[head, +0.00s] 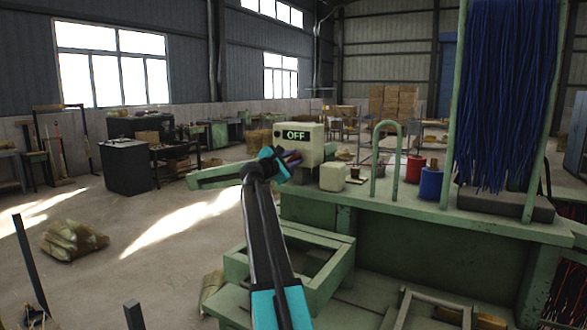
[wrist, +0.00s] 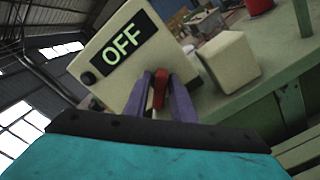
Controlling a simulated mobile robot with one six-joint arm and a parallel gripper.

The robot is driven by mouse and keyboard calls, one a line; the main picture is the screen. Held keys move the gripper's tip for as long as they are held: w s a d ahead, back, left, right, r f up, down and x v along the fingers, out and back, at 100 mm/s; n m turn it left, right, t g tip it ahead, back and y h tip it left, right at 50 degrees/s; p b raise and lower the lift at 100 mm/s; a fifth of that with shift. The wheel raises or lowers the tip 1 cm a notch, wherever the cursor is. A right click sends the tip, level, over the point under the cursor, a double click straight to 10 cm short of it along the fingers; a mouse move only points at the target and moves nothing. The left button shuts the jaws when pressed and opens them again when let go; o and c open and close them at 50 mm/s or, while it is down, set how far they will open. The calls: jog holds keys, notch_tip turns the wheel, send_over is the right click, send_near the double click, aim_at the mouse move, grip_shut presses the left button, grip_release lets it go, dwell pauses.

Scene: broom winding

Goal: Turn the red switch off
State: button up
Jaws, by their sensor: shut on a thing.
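The cream switch box (head: 310,133) stands on the green bench, and its display reads OFF in green letters. The box also fills the upper left of the wrist view (wrist: 150,68), tilted in the picture, with a black knob on its left side. The red switch (wrist: 160,88) is a small lever on the front of the box, seen in the wrist view between my fingers. My gripper (wrist: 162,95) has purple fingers, and they are shut on the red switch. In the head view my gripper (head: 290,158) is in front of the box, and the switch is hidden there.
A small cream block (head: 333,177) stands right of the box. A green arch (head: 385,160), a red can (head: 415,168), a blue can (head: 430,184) and hanging blue bristles (head: 505,95) are further right on the bench (head: 470,226). Open floor lies to the left.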

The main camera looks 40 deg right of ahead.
jog(key=m+b, duration=0.5)
jog(key=b, duration=0.1)
jog(key=shift+f+m, duration=0.35)
jog(key=shift+m, duration=0.05)
jog(key=shift+s+m+b, duration=0.1)
jog(key=shift+m+b, duration=1.3)
jog(key=shift+b, duration=0.2)
jog(key=shift+r, duration=0.1)
jog(key=o, duration=0.8)
jog(key=b+v, duration=0.1)
jog(key=v, duration=1.2)
jog(key=shift+a, duration=0.4)
